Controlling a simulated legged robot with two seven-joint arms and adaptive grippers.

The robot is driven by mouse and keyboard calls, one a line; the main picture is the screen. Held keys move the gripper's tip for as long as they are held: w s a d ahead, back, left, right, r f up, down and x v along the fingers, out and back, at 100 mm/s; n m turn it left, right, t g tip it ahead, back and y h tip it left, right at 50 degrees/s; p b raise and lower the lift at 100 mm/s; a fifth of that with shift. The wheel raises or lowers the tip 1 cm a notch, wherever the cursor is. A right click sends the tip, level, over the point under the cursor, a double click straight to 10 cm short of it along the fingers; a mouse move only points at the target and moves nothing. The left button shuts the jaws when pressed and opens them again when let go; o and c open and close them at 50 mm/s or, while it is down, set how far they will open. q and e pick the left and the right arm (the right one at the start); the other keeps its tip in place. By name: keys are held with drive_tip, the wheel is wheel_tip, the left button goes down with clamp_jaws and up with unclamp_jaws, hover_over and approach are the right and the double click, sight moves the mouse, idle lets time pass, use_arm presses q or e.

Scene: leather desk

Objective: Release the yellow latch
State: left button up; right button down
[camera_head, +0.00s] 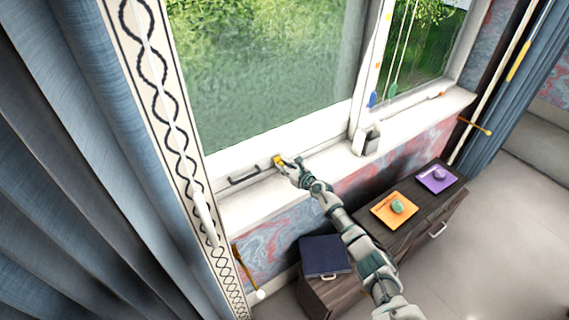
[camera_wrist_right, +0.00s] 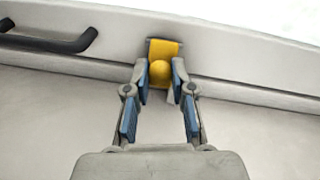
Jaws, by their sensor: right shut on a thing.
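The yellow latch (camera_head: 278,161) sits on the lower rail of the white window frame, right of a dark handle. My right gripper (camera_head: 288,166) reaches up to it from the lower right. In the right wrist view the yellow latch (camera_wrist_right: 164,52) shows as a flat plate with a rounded knob. The fingertips of my right gripper (camera_wrist_right: 160,78) are on either side of the knob, shut on it. My left gripper is not in view.
The dark handle (camera_head: 248,177) is fixed to the same rail. A small white box (camera_head: 366,142) stands on the sill to the right. Below are a dark cabinet (camera_head: 447,205), an orange mat (camera_head: 381,212), a purple mat (camera_head: 437,187) and a dark blue box (camera_head: 325,256). Curtains hang at both sides.

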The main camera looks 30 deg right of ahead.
sight(277, 160)
drive_tip(key=shift+w+r+g+h+p, duration=0.2)
drive_tip(key=shift+r+g+p, duration=0.7)
drive_tip(key=shift+p, duration=1.95)
drive_tip(key=shift+w+r+g+h+p, duration=0.15)
drive_tip(key=shift+r+g+p, duration=0.75)
drive_tip(key=shift+p, duration=1.9)
drive_tip(key=shift+f+g, duration=0.15)
drive_tip(key=shift+g, duration=0.45)
drive_tip(key=shift+g+h, duration=0.25)
drive_tip(key=shift+g, duration=0.25)
drive_tip(key=g+b, duration=0.1)
drive_tip(key=b, duration=0.2)
drive_tip(key=g+b, duration=0.1)
drive_tip(key=b, duration=0.3)
drive_tip(key=w+g+b, duration=0.1)
drive_tip(key=b, duration=0.3)
drive_tip(key=shift+a+r+m+g+h, duration=0.2)
drive_tip(key=shift+r+m+g+h, duration=0.1)
drive_tip(key=shift+r+g, duration=0.1)
drive_tip(key=shift+r+b, duration=0.25)
drive_tip(key=shift+b, duration=0.45)
